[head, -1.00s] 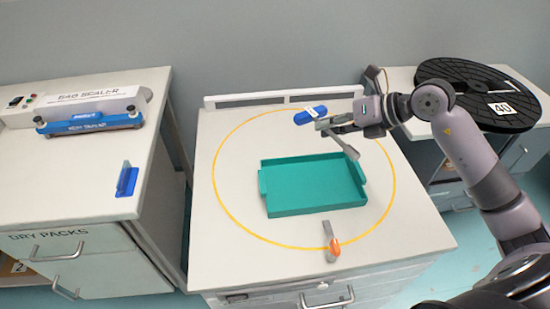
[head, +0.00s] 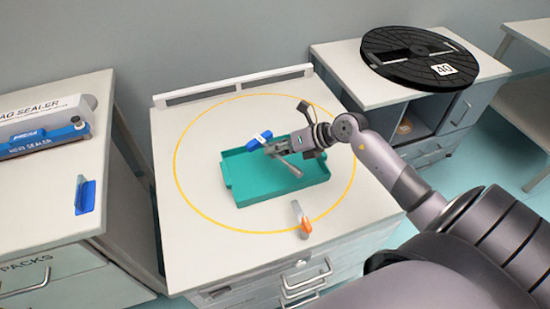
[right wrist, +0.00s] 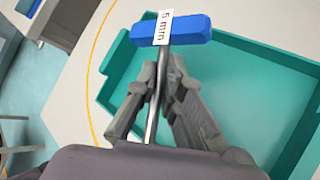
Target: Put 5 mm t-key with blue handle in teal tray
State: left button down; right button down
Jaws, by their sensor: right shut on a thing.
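The T-key with a blue handle (head: 259,140) is in my right gripper (head: 272,149); its handle sits past the fingertips and its shank runs back between the fingers. In the right wrist view the blue handle (right wrist: 193,29) carries a white label reading 5 mm, and my right gripper (right wrist: 163,88) is shut on the metal shank. The teal tray (head: 273,192) lies on the white table inside a yellow ring. The key is held above the tray's far part; the exact height is hard to tell. My left gripper is not in view.
A tool with an orange part (head: 303,222) lies in front of the tray near the table's front edge. A bag sealer (head: 40,139) and a blue item (head: 86,196) are on the left counter.

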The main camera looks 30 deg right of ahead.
notch_tip(320, 180, down, 4)
dwell(0.4)
jog(key=shift+f+b, duration=0.4)
jog(key=shift+f, duration=0.15)
jog(key=c, duration=1.7)
grip_release()
jog(key=shift+r, duration=0.1)
